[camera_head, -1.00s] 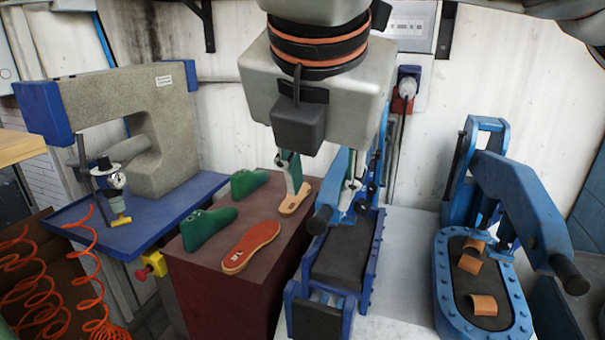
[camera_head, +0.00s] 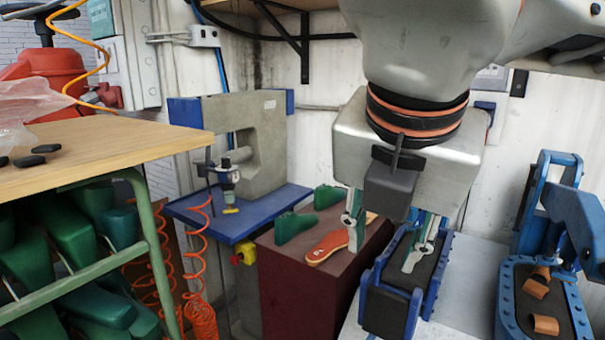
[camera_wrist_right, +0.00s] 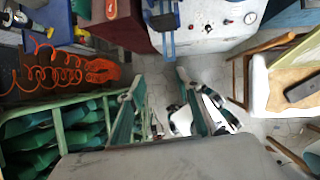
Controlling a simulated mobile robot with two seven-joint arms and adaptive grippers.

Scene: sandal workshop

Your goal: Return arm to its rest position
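My right gripper (camera_head: 383,258) hangs in the right half of the head view, its fingers spread apart with nothing between them. It appears in front of the blue press with dark pads (camera_head: 393,273) and the dark red block (camera_head: 285,262). In the right wrist view my right gripper (camera_wrist_right: 159,80) is also open and empty, with grey floor below it. My left gripper is in neither view.
An orange-red sole (camera_head: 328,247) and green shoe lasts (camera_head: 293,226) lie on the red block. A wooden table (camera_head: 110,142) stands at the left, above several green lasts (camera_head: 105,225). Another blue press (camera_head: 508,290) holds brown pieces at the right. Orange hoses (camera_head: 200,310) hang between.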

